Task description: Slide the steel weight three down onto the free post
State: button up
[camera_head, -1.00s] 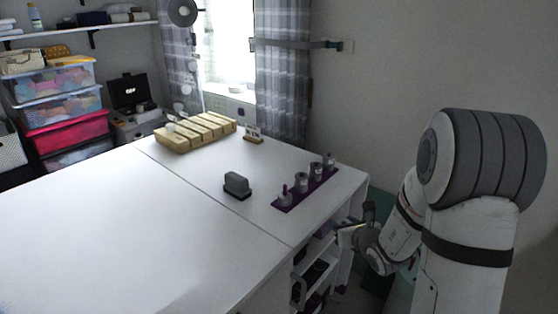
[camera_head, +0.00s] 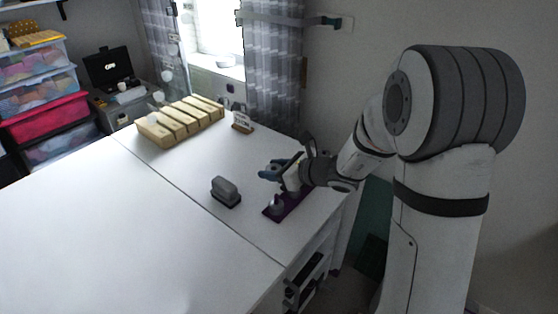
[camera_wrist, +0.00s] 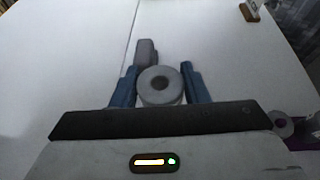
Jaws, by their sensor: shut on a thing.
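My gripper (camera_head: 274,172) is above the table beside the purple strip (camera_head: 270,214). In the wrist view, the blue fingers of my gripper (camera_wrist: 159,78) are shut on a grey steel weight (camera_wrist: 160,98), round with a dark hole in its top. The head view mostly hides this weight behind the gripper; its number cannot be read. A grey post with a wide base (camera_head: 277,203) stands at the near end of the strip. The far part of the strip is hidden behind my gripper. Another round grey weight (camera_wrist: 281,125) shows at the right of the wrist view.
A grey block on a dark base (camera_head: 226,189) stands left of the strip; it also shows beyond the held weight in the wrist view (camera_wrist: 146,48). A slotted wooden rack (camera_head: 180,124) and a small sign (camera_head: 242,122) are farther back. The white table's left side is clear.

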jog(key=shift+d, duration=0.1)
jog(key=shift+w+d+f+b, duration=0.1)
jog(key=shift+w+d+b, duration=0.1)
jog(key=shift+b, duration=0.1)
jog(key=b, duration=0.6)
send_over(276, 204)
jog(key=f, duration=0.5)
jog(key=shift+w+f, duration=0.35)
jog(key=shift+f, duration=1.6)
dwell(1.0)
jog(key=shift+f, duration=0.2)
jog(key=shift+f, duration=0.65)
dwell(0.5)
jog(key=o, duration=1)
